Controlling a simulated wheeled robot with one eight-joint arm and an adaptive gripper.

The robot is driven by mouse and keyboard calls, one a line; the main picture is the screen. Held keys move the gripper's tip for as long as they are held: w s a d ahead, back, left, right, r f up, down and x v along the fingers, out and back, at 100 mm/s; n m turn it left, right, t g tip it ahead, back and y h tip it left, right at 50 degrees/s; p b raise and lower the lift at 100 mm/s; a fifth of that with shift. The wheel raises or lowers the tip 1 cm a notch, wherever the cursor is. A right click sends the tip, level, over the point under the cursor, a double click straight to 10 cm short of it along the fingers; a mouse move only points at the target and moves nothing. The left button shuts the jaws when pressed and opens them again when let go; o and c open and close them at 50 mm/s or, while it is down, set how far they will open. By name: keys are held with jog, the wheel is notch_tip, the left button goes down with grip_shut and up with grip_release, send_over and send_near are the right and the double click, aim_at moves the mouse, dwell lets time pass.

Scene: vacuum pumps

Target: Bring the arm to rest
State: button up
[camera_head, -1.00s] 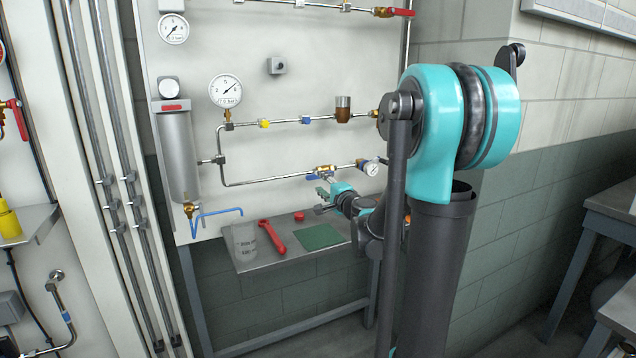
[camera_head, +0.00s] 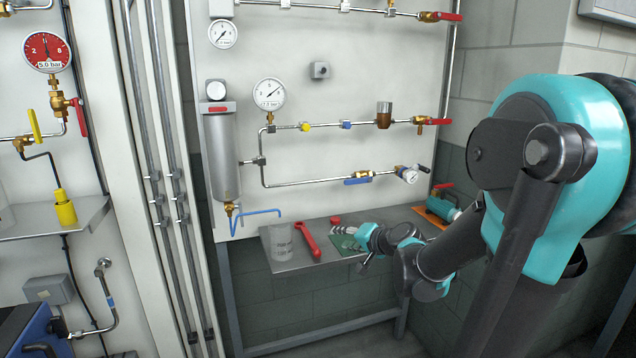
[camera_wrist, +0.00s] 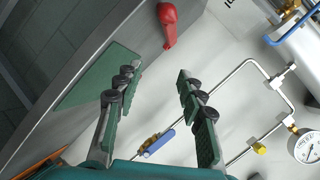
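My gripper (camera_head: 352,236) is at the end of my teal and grey arm, low over the grey shelf (camera_head: 290,262) in the head view. In the wrist view, my gripper (camera_wrist: 158,80) has its two green-padded fingers spread apart with nothing between them. Beyond the fingers show the shelf, the white panel and a blue-handled valve (camera_wrist: 153,143). That valve is on the lower pipe in the head view (camera_head: 360,178), apart from the gripper. The elbow of my arm fills the right of the head view.
Pipes and gauges (camera_head: 269,94) cover the panel.

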jog(key=s+d+f+n+g+h, duration=0.2)
jog(key=s+d+f, duration=0.3)
jog(key=s, duration=0.5)
jog(key=s+d+f+n+g+h, duration=0.3)
jog(key=s+d+f+g+h, duration=0.1)
jog(key=s+f, duration=0.6)
jog(key=shift+s+d+f+n+g+h, duration=0.2)
jog(key=shift+s+d+n+g+h, duration=0.15)
jog(key=shift+s+d+h, duration=0.25)
